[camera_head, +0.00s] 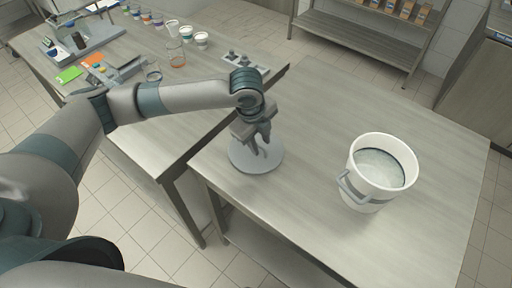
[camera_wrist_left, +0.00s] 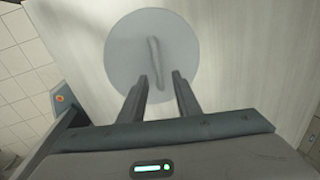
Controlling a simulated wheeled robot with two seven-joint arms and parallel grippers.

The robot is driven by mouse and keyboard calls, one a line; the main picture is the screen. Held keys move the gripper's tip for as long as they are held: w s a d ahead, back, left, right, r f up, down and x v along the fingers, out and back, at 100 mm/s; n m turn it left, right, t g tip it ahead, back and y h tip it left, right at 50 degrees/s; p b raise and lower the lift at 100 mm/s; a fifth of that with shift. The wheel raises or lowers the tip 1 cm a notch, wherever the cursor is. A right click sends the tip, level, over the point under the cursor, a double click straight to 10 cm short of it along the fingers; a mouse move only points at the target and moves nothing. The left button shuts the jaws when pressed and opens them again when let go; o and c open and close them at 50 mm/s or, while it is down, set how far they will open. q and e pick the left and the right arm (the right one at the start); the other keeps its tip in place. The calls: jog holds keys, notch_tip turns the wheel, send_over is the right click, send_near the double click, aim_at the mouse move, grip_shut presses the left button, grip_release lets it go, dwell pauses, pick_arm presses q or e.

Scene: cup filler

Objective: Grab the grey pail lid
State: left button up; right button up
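The grey pail lid (camera_head: 241,159) lies flat on the near table, close to its left edge. It is a round disc with a raised bar handle, which shows in the left wrist view (camera_wrist_left: 153,62). My left gripper (camera_head: 260,148) is above the lid with its fingers pointing down. In the left wrist view the gripper (camera_wrist_left: 159,82) is open, its two fingers apart and empty, with the handle ahead of and roughly between the tips. A white pail (camera_head: 370,190) stands open on the same table to the right, with pale contents inside. My right gripper does not show.
The table top (camera_head: 320,110) is clear between lid and pail. A shelf (camera_head: 360,35) stands at the back.

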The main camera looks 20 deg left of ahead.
aim_at(262, 146)
pick_arm(q)
jog(key=shift+f, duration=0.35)
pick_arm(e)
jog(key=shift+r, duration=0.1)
pick_arm(q)
jog(key=shift+c, duration=0.6)
grip_shut()
jog(key=shift+r, duration=0.1)
